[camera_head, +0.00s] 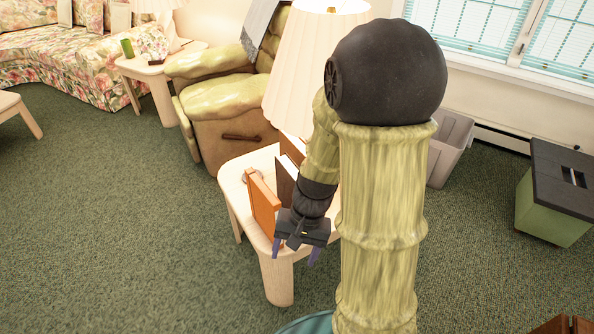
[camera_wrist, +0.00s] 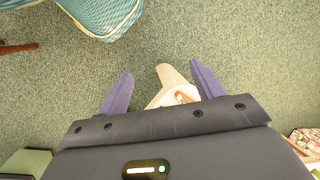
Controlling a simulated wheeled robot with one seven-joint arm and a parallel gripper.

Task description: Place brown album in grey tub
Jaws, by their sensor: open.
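On the pale side table (camera_head: 236,180), a dark brown upright album (camera_head: 286,180) stands behind an orange-brown one (camera_head: 264,208); my arm partly hides the dark one. I cannot tell for sure which is the brown album. The grey tub (camera_head: 450,148) stands on the floor by the wall, partly hidden behind my arm. My gripper (camera_head: 295,251) is open and empty, pointing down near the table's front edge. In the wrist view, a table corner (camera_wrist: 168,80) and a small orange patch (camera_wrist: 183,97) show beyond the purple fingers of my gripper (camera_wrist: 161,84).
A lamp with a pleated shade (camera_head: 310,65) stands behind the albums. A yellow-green armchair (camera_head: 222,95) is behind the table. A green box with a dark lid (camera_head: 560,195) is at right. A teal patterned thing (camera_wrist: 102,14) shows in the wrist view.

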